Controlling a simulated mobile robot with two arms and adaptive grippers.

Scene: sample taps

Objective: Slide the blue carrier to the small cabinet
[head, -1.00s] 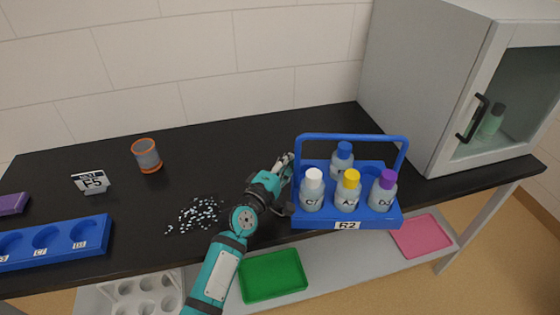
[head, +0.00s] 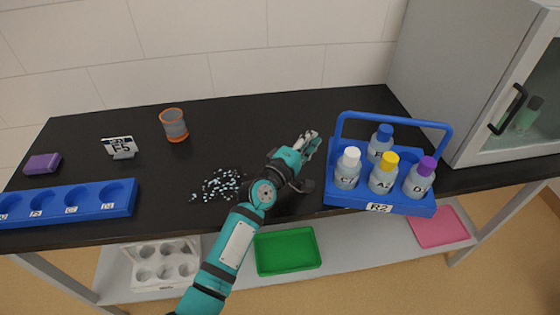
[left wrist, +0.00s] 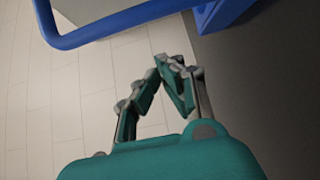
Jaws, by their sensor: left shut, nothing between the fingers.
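The blue carrier (head: 345,199) stands upright on the black bench, labelled R2. It has a tall loop handle and holds several bottles with white, yellow, purple and blue caps. The small cabinet (head: 455,75), grey with a glass door, stands close to its right, behind it. My left gripper (head: 312,135) is shut and empty, just left of the carrier's left end, with a narrow gap between them. In the left wrist view its fingertips (left wrist: 170,62) meet, and the blue handle (left wrist: 120,22) crosses the top. My right gripper is not in view.
Small pale pieces (head: 222,184) lie scattered left of my gripper. An orange-rimmed cup (head: 174,126), a tent sign (head: 119,148), a blue rack (head: 100,210) and a purple block (head: 43,164) stand further left. The bench behind my gripper is clear. Green (head: 287,268) and pink trays sit on the lower shelf.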

